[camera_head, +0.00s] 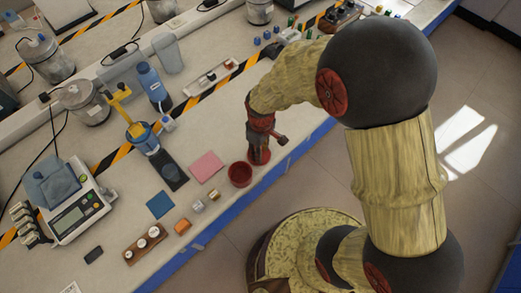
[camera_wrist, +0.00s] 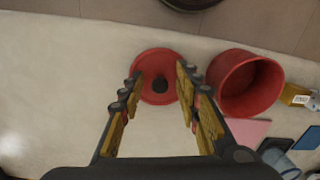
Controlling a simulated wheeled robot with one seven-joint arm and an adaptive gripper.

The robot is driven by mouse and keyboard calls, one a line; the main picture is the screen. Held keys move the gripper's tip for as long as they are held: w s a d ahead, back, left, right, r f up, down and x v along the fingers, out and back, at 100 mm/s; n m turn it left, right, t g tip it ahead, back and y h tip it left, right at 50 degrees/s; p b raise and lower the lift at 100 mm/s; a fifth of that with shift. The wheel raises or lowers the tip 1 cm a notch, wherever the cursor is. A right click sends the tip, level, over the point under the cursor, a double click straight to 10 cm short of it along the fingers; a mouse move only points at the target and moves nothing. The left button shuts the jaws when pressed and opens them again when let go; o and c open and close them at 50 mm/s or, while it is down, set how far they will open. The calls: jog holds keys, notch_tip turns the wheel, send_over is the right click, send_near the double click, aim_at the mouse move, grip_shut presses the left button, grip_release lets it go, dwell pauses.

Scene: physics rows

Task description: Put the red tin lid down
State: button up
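The red tin lid (camera_wrist: 148,66) is a round red disc with a black knob in its middle. In the wrist view it appears to lie flat on the pale bench, knob toward me. In the head view the lid (camera_head: 259,157) is partly hidden below my gripper (camera_head: 260,135). In the wrist view my gripper (camera_wrist: 159,78) has its two fingers wide apart, one on each side of the knob and clear of it. The fingertips overlap the lid's rim in the picture; whether they touch it I cannot tell. An open red tin (camera_head: 240,175) stands close beside the lid.
A pink sheet (camera_head: 207,166), an orange block (camera_head: 183,226) and small metal pieces lie nearby. A digital scale (camera_head: 75,208), a blue bottle (camera_head: 152,84) and jars stand farther off. The bench's blue front edge (camera_head: 290,158) is close to the lid.

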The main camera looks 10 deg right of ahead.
jog(key=s+d+r+m+t+p, duration=0.1)
jog(key=d+r+m+p, duration=0.15)
jog(key=r, duration=1.05)
jog(key=s+d+r+m+t+p, duration=0.1)
jog(key=s+d+r+m+t, duration=0.15)
jog(key=r, duration=1.05)
jog(key=s+d+r+m+t, duration=0.2)
jog(key=s+d+r+m, duration=0.2)
jog(key=s+d+r, duration=0.2)
jog(key=v, duration=0.4)
jog(key=shift+s+d+f, duration=0.2)
jog(key=shift+s+d, duration=0.05)
jog(key=shift+s, duration=0.05)
